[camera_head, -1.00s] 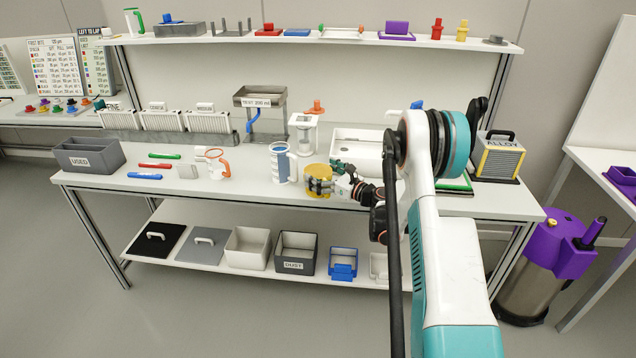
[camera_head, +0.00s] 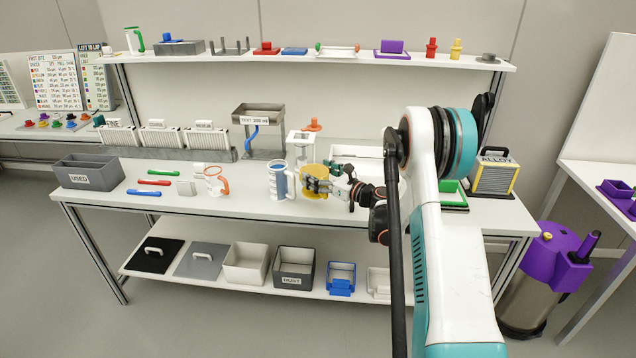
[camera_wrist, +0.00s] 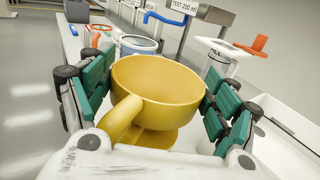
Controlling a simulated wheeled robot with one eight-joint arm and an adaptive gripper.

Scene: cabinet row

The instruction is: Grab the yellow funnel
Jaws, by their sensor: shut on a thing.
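The yellow funnel (camera_head: 314,178) is at the middle of the workbench, near its front edge. In the wrist view the yellow funnel (camera_wrist: 165,90) has a wide round bowl, with a thick handle toward the camera and a lower flange beneath. My gripper (camera_head: 318,184) reaches it from the right. Its green-padded fingers lie on both sides of the bowl in the wrist view (camera_wrist: 160,100), and it is shut on the funnel. The funnel looks upright. Whether its bottom touches the bench cannot be told.
A white and blue measuring cup (camera_head: 279,181) stands close to the left of the funnel. A white stand (camera_head: 300,146) is behind it. A grey test stand (camera_head: 262,130) and a grey bin marked USED (camera_head: 88,172) are further left. An ALLOY box (camera_head: 494,175) is at the right.

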